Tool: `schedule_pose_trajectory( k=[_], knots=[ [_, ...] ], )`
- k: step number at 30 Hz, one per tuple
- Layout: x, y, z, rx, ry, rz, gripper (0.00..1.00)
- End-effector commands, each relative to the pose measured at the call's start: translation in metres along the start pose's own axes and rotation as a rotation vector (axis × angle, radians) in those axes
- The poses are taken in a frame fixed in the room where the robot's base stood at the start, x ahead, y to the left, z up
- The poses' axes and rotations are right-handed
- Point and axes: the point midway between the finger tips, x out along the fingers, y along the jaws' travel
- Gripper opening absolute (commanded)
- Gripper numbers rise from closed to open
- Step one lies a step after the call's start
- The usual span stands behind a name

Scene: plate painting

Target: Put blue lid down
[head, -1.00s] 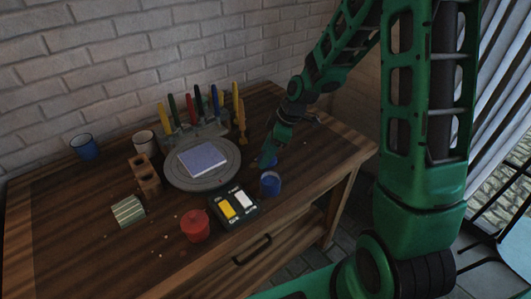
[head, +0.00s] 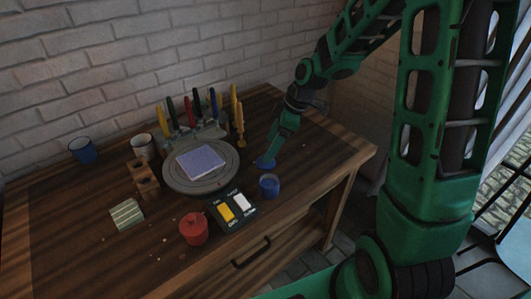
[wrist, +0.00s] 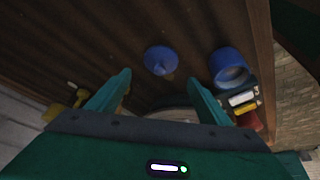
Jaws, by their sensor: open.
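The blue lid (wrist: 160,61) lies on the wooden table in the wrist view, with its knob showing. In the head view the blue lid (head: 265,163) is just below my gripper (head: 270,155), behind the blue pot. My gripper (wrist: 158,95) is open in the wrist view, its two green fingers apart with nothing between them. The lid lies beyond the fingertips, apart from them. The blue pot (head: 269,186) stands uncovered on the table; it also shows in the wrist view (wrist: 229,68).
A turntable (head: 172,180) holds a bluish square plate. Several colored brushes (head: 190,110) stand in a rack behind it. A red pot (head: 193,228) and a button panel (head: 232,210) are near the front. The table's right edge is close to the lid.

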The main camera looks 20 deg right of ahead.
Motion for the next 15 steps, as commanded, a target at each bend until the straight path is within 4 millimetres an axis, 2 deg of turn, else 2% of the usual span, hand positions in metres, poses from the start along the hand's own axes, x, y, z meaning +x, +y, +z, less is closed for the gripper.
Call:
schedule_pose_trajectory(
  k=[1, 6, 10, 15],
  knots=[
    [-0.012, 0.001, 0.0, 0.001, 0.001, 0.006, 0.72],
    [-0.041, 0.001, 0.0, -0.001, 0.0, 0.004, 0.72],
    [-0.056, 0.001, 0.0, 0.0, 0.001, 0.002, 0.72],
    [-0.063, 0.0, 0.0, 0.001, -0.001, 0.0, 0.72]
  ],
)
